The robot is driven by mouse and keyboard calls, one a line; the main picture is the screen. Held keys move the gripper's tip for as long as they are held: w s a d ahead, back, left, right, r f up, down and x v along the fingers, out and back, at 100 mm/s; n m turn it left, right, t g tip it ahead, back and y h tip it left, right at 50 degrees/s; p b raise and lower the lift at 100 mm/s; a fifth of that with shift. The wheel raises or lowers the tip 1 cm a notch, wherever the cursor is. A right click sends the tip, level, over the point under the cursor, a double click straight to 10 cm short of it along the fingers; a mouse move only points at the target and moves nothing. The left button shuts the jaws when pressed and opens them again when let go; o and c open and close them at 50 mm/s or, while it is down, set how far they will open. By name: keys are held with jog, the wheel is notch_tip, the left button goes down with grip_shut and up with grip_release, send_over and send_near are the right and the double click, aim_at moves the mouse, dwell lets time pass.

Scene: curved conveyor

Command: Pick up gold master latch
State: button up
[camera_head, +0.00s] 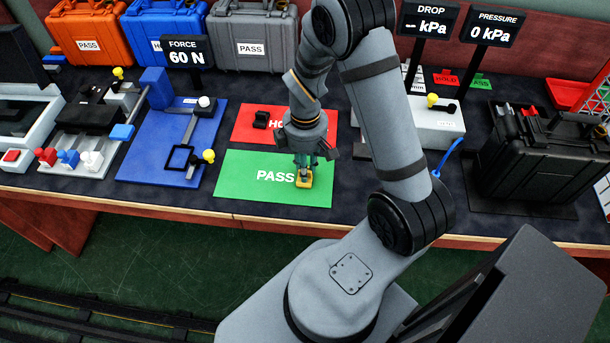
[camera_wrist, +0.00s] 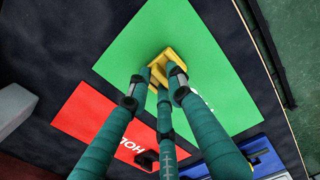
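The gold latch (camera_head: 304,184) sits on the right part of the green PASS mat, directly under my gripper (camera_head: 304,172). In the wrist view the gold latch (camera_wrist: 160,58) shows just beyond and between the green fingertips of my gripper (camera_wrist: 158,82). The fingers are down at the latch and partly hide it. I cannot tell whether they touch it or are closed on it. The latch appears to be at mat level.
The green PASS mat (camera_head: 250,182) lies before the red HOLD mat (camera_head: 285,119), which bears a small black part (camera_head: 261,119).

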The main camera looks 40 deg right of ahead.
grip_shut()
dwell(0.3)
